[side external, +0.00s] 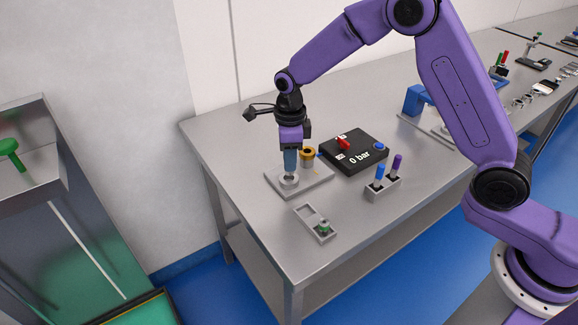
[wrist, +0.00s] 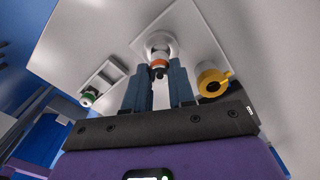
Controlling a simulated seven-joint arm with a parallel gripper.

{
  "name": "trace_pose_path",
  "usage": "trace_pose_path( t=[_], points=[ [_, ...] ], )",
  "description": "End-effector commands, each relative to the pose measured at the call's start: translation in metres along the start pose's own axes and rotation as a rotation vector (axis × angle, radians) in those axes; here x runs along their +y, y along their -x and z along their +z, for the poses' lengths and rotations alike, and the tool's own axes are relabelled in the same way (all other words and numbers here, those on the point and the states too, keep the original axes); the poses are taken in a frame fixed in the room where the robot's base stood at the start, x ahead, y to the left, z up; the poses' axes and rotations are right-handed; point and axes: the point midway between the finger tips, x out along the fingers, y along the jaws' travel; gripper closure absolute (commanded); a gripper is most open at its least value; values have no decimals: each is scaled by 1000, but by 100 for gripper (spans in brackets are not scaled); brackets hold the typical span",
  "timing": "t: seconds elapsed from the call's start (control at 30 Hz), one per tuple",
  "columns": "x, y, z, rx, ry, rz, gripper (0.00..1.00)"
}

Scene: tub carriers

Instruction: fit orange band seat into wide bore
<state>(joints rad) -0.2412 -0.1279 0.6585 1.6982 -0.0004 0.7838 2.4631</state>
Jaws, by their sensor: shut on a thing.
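The orange band seat (wrist: 158,64) is a small part with an orange ring and a dark end, seen between my fingertips in the wrist view. My gripper (side external: 289,174) points down with its blue fingers shut on it; the fingers also show in the wrist view (wrist: 160,72). Directly below is a pale round boss (wrist: 162,43) on a light grey plate (side external: 313,182). In the side view the fingers hide the seat. I cannot tell whether the seat has entered the bore. A yellow-orange collar with a dark centre (side external: 307,153) stands at the plate's back edge, beside my gripper.
A grey tray (side external: 308,214) with a green-banded part (side external: 324,228) lies in front. A black "0 bar" box (side external: 353,155) with a red knob stands behind right. A block (side external: 382,190) holds blue and purple handles. The front right table is clear.

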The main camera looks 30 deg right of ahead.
Motion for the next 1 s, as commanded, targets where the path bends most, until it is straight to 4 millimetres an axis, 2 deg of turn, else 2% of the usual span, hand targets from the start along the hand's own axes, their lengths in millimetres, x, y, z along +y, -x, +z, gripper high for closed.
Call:
trace_pose_path(
  t=[0.27, 0.67, 0.7, 0.77, 1.0],
  points=[
    [-1, -32, 2, 1, 1, 1, 100],
    [-1, -37, 2, 1, 0, 1, 100],
    [-1, -37, 2, 1, 0, 1, 66],
    [-1, -37, 2, 1, 0, 0, 50],
    [-1, -36, 2, 1, 0, 1, 50]
  ],
)
